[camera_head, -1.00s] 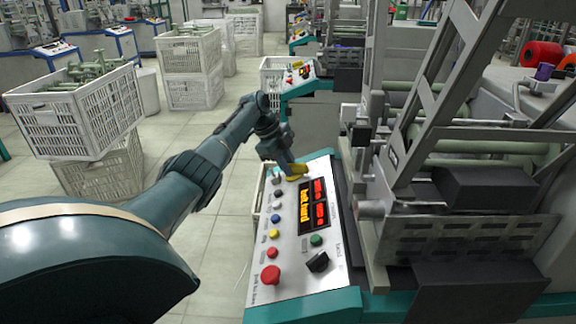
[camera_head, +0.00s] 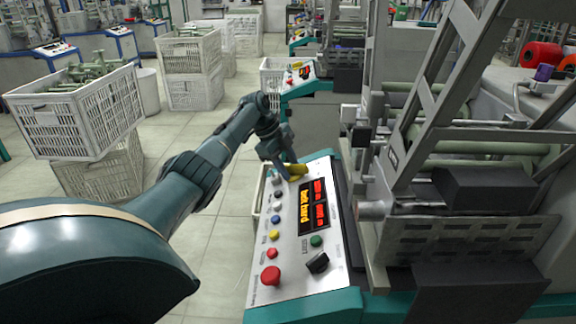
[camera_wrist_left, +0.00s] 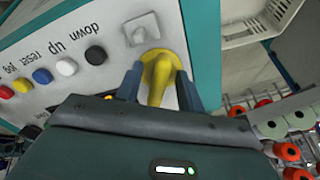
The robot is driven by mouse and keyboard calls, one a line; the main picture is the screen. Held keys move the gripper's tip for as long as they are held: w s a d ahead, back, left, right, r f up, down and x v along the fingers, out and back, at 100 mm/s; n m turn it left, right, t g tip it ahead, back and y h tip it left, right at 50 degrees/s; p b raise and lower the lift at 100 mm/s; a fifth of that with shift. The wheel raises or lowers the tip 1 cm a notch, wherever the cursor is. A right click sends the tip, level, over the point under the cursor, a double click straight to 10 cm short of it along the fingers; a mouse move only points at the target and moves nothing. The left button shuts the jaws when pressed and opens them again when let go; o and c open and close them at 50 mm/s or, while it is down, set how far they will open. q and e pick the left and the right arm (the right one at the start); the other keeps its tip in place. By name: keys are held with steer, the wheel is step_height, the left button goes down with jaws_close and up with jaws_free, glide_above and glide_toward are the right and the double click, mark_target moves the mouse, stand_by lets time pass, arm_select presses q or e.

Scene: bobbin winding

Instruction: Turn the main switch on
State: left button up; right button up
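The main switch (camera_head: 298,171) is a yellow rotary handle at the far end of the white control panel (camera_head: 285,262). In the left wrist view the yellow handle (camera_wrist_left: 158,80) points down toward my gripper from its round hub. My left gripper (camera_head: 288,169) is at the handle. In the wrist view its two dark fingers (camera_wrist_left: 158,88) stand on either side of the handle, with some gap showing, so they look open around it. My right gripper is in neither view.
The panel carries several coloured buttons, a large red button (camera_head: 270,276), a black knob (camera_head: 317,262) and a lit display (camera_head: 305,211). The winding machine's metal frame (camera_head: 430,225) stands close on the right. White crates (camera_head: 75,118) stand on the left.

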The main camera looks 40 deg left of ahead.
arm_select(q)
steer(key=p+v, duration=0.3)
steer(key=v, duration=1)
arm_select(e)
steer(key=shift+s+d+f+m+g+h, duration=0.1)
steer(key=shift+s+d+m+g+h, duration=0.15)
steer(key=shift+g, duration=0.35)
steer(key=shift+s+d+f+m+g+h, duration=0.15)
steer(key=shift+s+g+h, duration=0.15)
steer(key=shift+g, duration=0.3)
arm_select(q)
steer(key=shift+s, duration=0.1)
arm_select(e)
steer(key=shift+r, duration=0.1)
